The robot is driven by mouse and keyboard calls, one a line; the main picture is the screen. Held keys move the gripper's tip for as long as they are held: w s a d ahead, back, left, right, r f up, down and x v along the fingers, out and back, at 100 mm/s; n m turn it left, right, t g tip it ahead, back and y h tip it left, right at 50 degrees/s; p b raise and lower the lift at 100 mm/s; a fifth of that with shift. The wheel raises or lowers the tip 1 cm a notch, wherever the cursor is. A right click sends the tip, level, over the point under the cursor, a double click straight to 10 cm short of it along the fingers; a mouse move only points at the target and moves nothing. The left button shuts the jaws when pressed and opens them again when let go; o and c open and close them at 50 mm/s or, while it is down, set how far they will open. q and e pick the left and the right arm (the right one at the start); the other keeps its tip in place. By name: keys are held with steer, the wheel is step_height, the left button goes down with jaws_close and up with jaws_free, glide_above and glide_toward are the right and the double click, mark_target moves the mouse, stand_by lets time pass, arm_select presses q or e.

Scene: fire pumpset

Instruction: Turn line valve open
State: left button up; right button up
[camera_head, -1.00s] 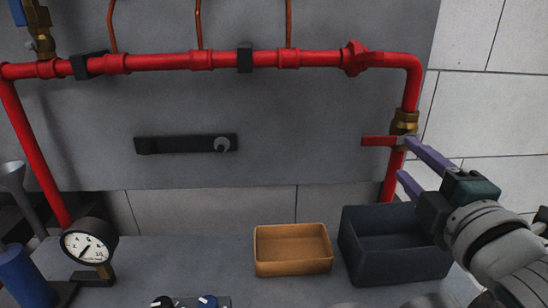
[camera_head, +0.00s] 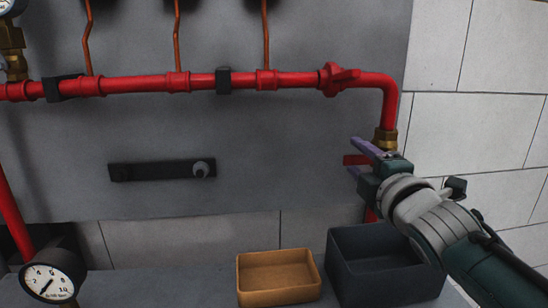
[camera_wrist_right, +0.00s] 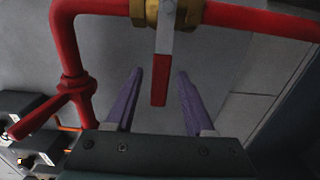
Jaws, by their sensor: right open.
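The line valve is a brass body (camera_head: 386,138) on the red vertical pipe at the right, with a flat red lever handle (camera_head: 355,160) pointing left. In the right wrist view the brass body (camera_wrist_right: 170,12) sits at the top and the red-sleeved lever (camera_wrist_right: 160,80) points down from it. My right gripper (camera_head: 358,158) is at the lever. Its two purple fingers (camera_wrist_right: 160,92) are open, one on each side of the lever with gaps between, and I cannot tell the depth. My left gripper is not in view.
A red pipe (camera_head: 200,83) runs across the grey panel, with a red fitting (camera_head: 337,78) near its right bend. A dark bin (camera_head: 338,262) and a tan tray (camera_head: 278,277) stand below. A gauge (camera_head: 48,281) is at lower left. A black bar (camera_head: 150,171) is on the panel.

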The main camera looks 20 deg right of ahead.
jaws_close()
stand_by(0.3)
stand_by(1.1)
